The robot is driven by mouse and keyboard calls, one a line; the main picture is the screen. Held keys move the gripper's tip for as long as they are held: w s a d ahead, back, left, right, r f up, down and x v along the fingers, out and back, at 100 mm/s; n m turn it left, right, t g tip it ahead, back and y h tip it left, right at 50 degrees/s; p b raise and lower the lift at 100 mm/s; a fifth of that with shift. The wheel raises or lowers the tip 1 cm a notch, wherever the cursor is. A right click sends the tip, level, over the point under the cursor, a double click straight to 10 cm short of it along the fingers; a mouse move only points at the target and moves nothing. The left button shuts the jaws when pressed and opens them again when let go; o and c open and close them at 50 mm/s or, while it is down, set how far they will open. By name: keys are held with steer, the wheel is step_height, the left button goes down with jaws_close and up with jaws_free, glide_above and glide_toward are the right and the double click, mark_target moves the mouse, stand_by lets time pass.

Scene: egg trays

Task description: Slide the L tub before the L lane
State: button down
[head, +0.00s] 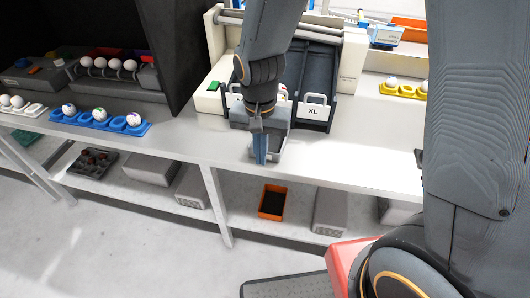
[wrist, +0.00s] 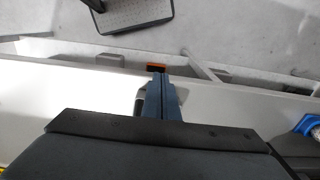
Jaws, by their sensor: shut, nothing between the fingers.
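My gripper (head: 260,158) points down at the front of the grading bench, its blue fingers closed together and empty. A grey tub (head: 273,143) stands on the bench beside and partly behind the fingers, in front of the left dark lane. I cannot tell whether the fingers touch it. My arm covers most of that lane and any letter on its white tag. The right lane carries a white tag (head: 313,111) reading XL.
A blue tray (head: 100,117) with eggs lies on the bench to the left; a yellow tray (head: 403,91) stands at the right. The white bench (head: 350,155) is clear right of the tub. An orange bin (head: 272,202) sits on the shelf below.

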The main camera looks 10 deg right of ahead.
steer(key=shift+w+d+f+p, duration=0.25)
steer(key=shift+w+f+p, duration=0.15)
steer(key=shift+w+f, duration=0.3)
steer(key=shift+w+d+f+p, duration=0.25)
steer(key=shift+w+f+p, duration=0.15)
steer(key=shift+w+f, duration=0.25)
steer(key=shift+w+d+f+p, duration=0.25)
steer(key=shift+w+f+p, duration=0.25)
steer(key=shift+f, duration=0.35)
